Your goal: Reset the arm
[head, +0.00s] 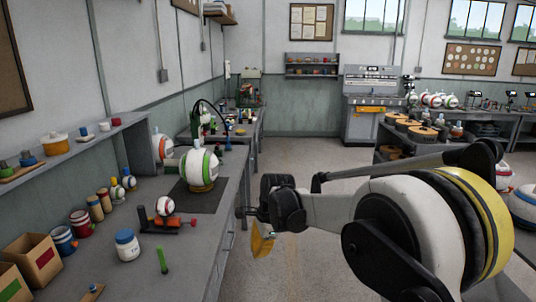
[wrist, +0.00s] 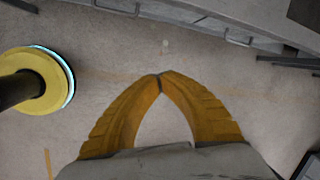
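My arm reaches in from the right of the head view, with its white and yellow links large in front. My gripper (head: 262,243) hangs over the floor beside the front edge of the left workbench (head: 205,240). In the wrist view, the two yellow fingers of my gripper (wrist: 161,76) meet at their tips. The gap between them shows only bare floor, so the gripper is shut and empty.
The bench carries a green-striped ball (head: 199,168), a small ball on a red-and-black stand (head: 165,206), a blue-lidded jar (head: 127,245) and open boxes (head: 35,259). Drawer handles line its front. A shelf unit (head: 400,135) stands at right. The aisle floor (head: 300,120) is clear.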

